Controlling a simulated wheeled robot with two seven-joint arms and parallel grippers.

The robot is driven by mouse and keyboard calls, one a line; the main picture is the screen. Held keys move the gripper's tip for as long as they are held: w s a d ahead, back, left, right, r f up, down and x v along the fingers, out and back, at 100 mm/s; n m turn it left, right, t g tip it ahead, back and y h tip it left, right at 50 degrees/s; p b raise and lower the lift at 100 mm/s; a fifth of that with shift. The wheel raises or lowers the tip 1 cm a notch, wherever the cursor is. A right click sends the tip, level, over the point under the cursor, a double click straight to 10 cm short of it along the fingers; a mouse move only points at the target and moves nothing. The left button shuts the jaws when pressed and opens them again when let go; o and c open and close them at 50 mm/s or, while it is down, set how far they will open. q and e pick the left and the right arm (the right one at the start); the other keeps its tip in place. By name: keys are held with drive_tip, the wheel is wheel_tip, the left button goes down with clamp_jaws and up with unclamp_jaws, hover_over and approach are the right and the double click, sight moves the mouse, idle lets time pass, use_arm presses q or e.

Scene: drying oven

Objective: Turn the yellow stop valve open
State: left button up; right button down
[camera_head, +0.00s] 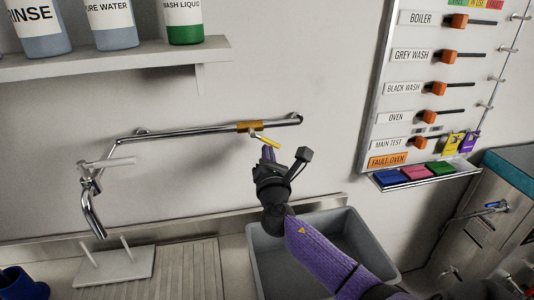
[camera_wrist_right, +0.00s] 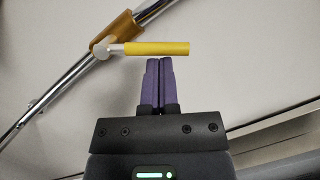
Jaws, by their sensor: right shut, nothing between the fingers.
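The yellow stop valve lever (camera_head: 265,140) sits on a brass-coloured valve body (camera_head: 250,127) in the chrome wall pipe. In the head view the lever slants down to the right from the body. In the right wrist view the yellow lever (camera_wrist_right: 157,48) reaches right from its pivot, across the picture just beyond my fingertips. My right gripper (camera_head: 268,153) is shut and empty, just below the lever; its purple fingers (camera_wrist_right: 159,62) are pressed together. Whether the tips touch the lever I cannot tell. My left gripper is not in view.
The chrome pipe (camera_head: 190,135) runs along the wall to a tap (camera_head: 91,205) at left. A grey basin (camera_head: 385,262) lies below my right arm. A shelf (camera_head: 120,58) with bottles is upper left. A labelled switch board (camera_head: 400,75) hangs at right.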

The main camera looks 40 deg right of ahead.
drive_tip(key=shift+d+r+n, duration=0.1)
drive_tip(key=shift+r+n, duration=0.05)
drive_tip(key=shift+n, duration=0.25)
drive_tip(key=shift+s+d+r+n+t+y+p, duration=0.25)
drive_tip(key=shift+n+p, duration=0.25)
drive_tip(key=shift+n, duration=0.4)
drive_tip(key=shift+s+d+r+n+t+y+p, duration=0.1)
drive_tip(key=shift+d+r+n+t+y+p, duration=0.25)
drive_tip(key=shift+n, duration=0.55)
drive_tip(key=shift+s+r+n+y+p, duration=0.15)
drive_tip(key=shift+n+p, duration=0.2)
drive_tip(key=shift+n, duration=0.35)
drive_tip(key=shift+w+r+n+y+p, duration=0.15)
drive_tip(key=shift+n+p, duration=0.15)
drive_tip(key=shift+n, duration=0.4)
drive_tip(key=shift+s+d, duration=0.1)
